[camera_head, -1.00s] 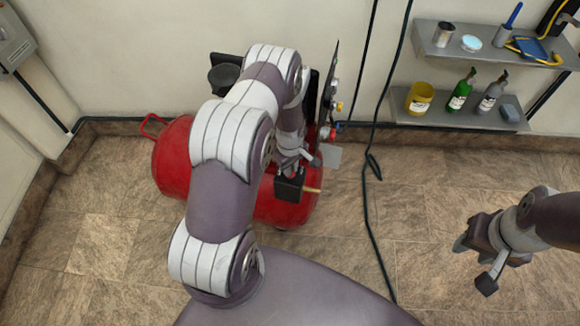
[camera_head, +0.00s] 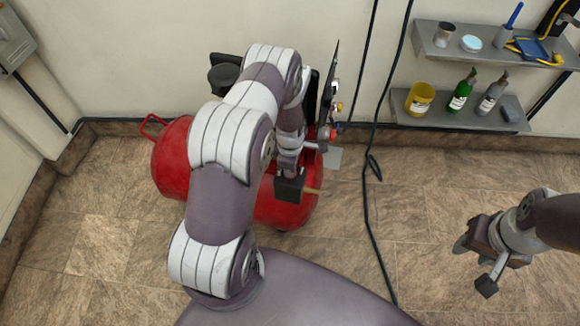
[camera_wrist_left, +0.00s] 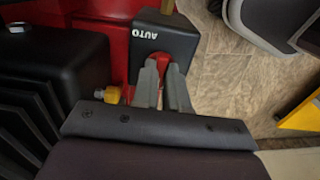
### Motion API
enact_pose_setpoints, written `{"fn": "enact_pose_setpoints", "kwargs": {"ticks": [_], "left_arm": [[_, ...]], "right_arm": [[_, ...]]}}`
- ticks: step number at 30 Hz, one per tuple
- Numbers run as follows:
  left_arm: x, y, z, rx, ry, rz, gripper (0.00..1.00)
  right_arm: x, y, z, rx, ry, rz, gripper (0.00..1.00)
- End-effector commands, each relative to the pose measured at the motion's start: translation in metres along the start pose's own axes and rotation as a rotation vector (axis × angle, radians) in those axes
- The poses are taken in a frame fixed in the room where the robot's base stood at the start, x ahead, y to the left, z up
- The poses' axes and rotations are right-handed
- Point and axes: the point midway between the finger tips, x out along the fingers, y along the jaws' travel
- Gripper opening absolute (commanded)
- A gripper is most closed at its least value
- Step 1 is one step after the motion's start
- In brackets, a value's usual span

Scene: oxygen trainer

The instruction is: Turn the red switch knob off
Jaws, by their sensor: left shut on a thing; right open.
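The red switch knob (camera_wrist_left: 157,62) sits on a black switch box (camera_wrist_left: 166,33) marked AUTO, in the left wrist view. My left gripper (camera_wrist_left: 164,70) is shut on the knob, with a grey finger at each side; the fingers hide part of it. In the head view the switch box (camera_head: 290,189) stands at the front of the red tank (camera_head: 172,160), with my left gripper (camera_head: 289,171) at its top. The knob is too small and covered to make out there. My right gripper (camera_head: 474,265) is open and empty above the floor at the right.
Wall shelves (camera_head: 450,119) hold bottles and a yellow tin (camera_head: 420,97) at the back right. A dark cable (camera_head: 368,210) runs down the wall and across the floor. A yellow fitting (camera_wrist_left: 112,95) is close beside the left fingers. The tiled floor between the arms is otherwise clear.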

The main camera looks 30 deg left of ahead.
Motion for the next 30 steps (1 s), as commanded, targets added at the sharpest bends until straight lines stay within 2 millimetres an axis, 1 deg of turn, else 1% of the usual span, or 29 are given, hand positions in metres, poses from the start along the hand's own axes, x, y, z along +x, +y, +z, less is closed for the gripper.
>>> {"fn": "enact_pose_setpoints", "kwargs": {"ticks": [14,15,16,17,26,29,30], "left_arm": [[-0.001,0.002,0.0,-0.014,0.0,0.004,0.0],[-0.001,0.002,0.0,-0.014,0.0,0.004,0.22],[-0.001,0.002,0.0,-0.013,0.0,0.004,0.32],[-0.001,0.002,0.0,-0.013,0.0,0.004,0.38],[-0.002,0.001,0.0,-0.012,0.0,0.002,0.38],[-0.011,0.001,0.0,-0.011,0.0,0.003,0.38],[-0.018,0.002,0.0,-0.011,0.0,0.004,0.38]], "right_arm": [[0.0,0.0,0.0,0.0,0.0,0.0,0.43],[0.0,0.0,0.0,0.0,0.0,0.0,0.43],[0.0,0.0,0.0,0.0,0.0,0.0,0.43],[0.0,0.0,0.0,0.0,0.0,0.0,0.43],[0.0,0.0,0.0,0.0,0.0,0.0,0.43],[-0.001,0.0,0.0,0.0,0.0,0.0,0.43],[-0.002,0.0,0.0,0.0,0.0,0.0,0.43]]}}
